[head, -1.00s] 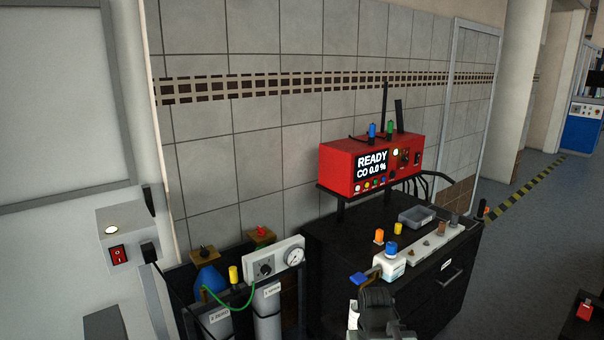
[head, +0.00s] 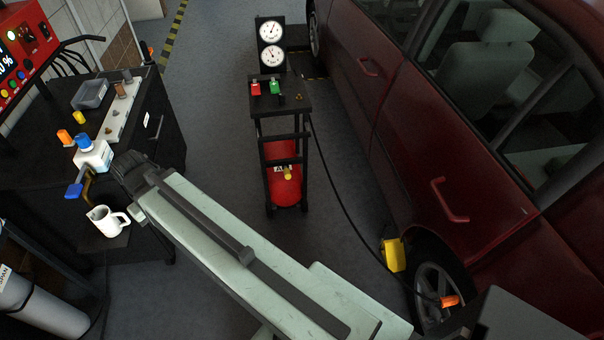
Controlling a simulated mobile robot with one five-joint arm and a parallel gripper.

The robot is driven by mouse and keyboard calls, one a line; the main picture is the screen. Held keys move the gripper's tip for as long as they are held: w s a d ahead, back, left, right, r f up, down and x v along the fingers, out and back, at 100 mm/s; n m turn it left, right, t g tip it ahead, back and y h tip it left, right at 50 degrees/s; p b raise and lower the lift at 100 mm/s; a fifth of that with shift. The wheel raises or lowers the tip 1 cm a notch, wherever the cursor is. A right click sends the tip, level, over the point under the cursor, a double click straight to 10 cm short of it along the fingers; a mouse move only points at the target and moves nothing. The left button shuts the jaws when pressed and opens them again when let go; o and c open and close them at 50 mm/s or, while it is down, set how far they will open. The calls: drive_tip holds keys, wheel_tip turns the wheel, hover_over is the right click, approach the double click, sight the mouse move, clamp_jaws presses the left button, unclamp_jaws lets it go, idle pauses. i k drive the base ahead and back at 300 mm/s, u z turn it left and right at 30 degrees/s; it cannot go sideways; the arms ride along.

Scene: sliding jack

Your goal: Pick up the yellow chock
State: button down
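The yellow chock (head: 393,255) stands on the floor beside the dark red car, close to the wheel (head: 436,292) at the lower right. A dark cable passes close by it. My arm reaches from the bottom right towards the bench at the left.
A black cart (head: 280,100) with two gauges and a red tank (head: 284,186) stands mid-floor. Clear floor lies between cart and car, crossed by the cable.

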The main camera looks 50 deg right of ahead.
sight(393, 250)
drive_tip(key=z, duration=1.4)
drive_tip(key=k, duration=0.5)
